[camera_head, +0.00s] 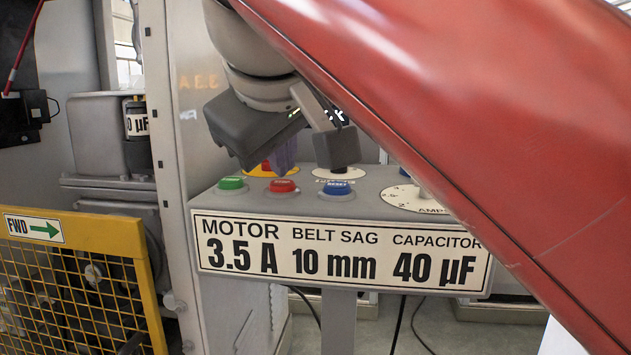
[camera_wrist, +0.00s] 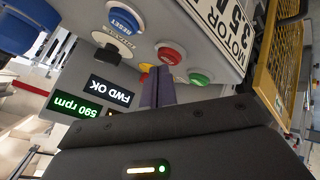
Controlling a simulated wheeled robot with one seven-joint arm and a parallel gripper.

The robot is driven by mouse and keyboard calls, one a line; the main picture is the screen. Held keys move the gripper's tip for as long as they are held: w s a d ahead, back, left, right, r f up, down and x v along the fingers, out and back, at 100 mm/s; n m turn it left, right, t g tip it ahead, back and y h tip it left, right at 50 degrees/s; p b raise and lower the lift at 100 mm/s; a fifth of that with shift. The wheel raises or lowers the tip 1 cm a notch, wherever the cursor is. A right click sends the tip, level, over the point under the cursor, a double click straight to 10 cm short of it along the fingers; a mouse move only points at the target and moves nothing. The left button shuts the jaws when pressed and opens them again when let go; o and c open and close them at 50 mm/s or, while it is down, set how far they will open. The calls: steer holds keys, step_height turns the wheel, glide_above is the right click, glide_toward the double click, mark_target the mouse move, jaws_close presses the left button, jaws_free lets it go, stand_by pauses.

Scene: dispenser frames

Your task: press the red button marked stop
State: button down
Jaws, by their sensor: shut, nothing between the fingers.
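The red button (camera_head: 283,187) sits in a grey collar on top of the grey control box, between the green and blue buttons. Its marking is too small to read in the head view. It also shows in the wrist view (camera_wrist: 170,53), where its lettering is not legible. My gripper (camera_head: 284,170) is shut and empty, its purple fingers pointing down just above and behind the red button. In the wrist view the fingertips (camera_wrist: 156,70) lie close to that button, between it and a yellow-backed red part. I cannot tell whether they touch anything.
The green button (camera_head: 231,184) is at left, the blue reset button (camera_head: 337,189) at right. A yellow-backed red part (camera_head: 265,168) is partly hidden behind the fingers. An amps dial (camera_head: 415,198) stands further right. A yellow mesh guard (camera_head: 75,285) is at lower left.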

mark_target(283, 185)
steer(key=shift+f+b, duration=0.3)
steer(key=shift+f, duration=0.15)
stand_by(0.3)
steer(key=shift+r, duration=0.1)
steer(key=shift+r+p, duration=0.8)
steer(key=shift+p, duration=0.2)
steer(key=shift+r, duration=0.1)
step_height(283, 185, up, 3)
steer(key=p, duration=0.3)
steer(key=shift+r+p, duration=0.35)
steer(key=shift+r, duration=0.6)
